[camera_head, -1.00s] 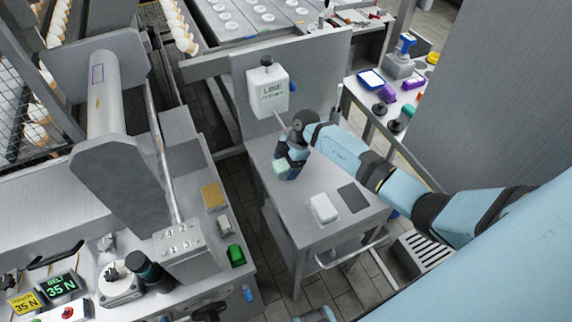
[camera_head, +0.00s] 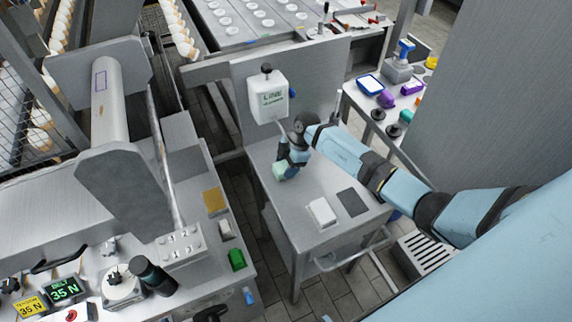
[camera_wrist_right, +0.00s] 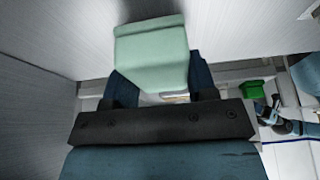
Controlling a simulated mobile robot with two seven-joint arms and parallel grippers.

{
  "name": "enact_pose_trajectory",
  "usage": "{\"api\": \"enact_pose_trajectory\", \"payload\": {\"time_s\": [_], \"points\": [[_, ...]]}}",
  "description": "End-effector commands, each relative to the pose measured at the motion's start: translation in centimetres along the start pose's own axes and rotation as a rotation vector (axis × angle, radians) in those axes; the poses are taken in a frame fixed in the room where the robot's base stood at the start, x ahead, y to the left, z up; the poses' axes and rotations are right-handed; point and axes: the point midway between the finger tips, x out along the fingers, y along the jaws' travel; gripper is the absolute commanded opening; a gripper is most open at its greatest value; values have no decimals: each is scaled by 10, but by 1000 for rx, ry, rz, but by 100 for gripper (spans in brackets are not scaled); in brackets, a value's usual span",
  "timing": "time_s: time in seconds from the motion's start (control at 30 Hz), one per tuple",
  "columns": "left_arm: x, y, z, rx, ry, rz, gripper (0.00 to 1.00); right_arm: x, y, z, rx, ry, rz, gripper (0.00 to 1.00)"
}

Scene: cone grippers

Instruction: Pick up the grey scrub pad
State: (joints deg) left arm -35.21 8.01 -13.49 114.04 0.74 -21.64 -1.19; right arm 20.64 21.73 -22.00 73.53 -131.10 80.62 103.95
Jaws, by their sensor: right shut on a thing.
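My right gripper (camera_head: 284,168) is shut on a pale green block (camera_head: 279,173) over the rear left part of the small grey metal table (camera_head: 325,240). In the right wrist view the pale green block (camera_wrist_right: 153,55) sits between the dark fingers. I cannot tell whether it touches the table. A flat dark grey pad (camera_head: 352,203), the thing that looks most like a grey scrub pad, lies on the table at the right. A white block (camera_head: 321,213) lies left of it. A dark part at the bottom edge may be my left gripper (camera_head: 210,313); its jaws are unclear.
A white dispenser (camera_head: 268,96) hangs on the panel behind the table. The left bench holds a tan pad (camera_head: 214,200), a small pale block (camera_head: 225,229) and a green block (camera_head: 237,259). A side table (camera_head: 376,100) with several items stands at the back right.

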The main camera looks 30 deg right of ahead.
Motion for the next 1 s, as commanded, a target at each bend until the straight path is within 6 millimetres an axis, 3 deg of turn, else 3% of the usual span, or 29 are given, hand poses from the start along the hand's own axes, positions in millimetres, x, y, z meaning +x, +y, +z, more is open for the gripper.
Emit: {"api": "enact_pose_trajectory", "payload": {"time_s": [0.37,0.8,1.0], "points": [[-5,0,-9,0,4,0,43,-30,0,75,5,-5,0,26],[-53,-12,-74,-12,7,-37,43,-113,0,38,2,-3,-1,26],[-45,-8,-56,-47,-11,-45,43,-139,0,28,0,-3,1,26]]}}
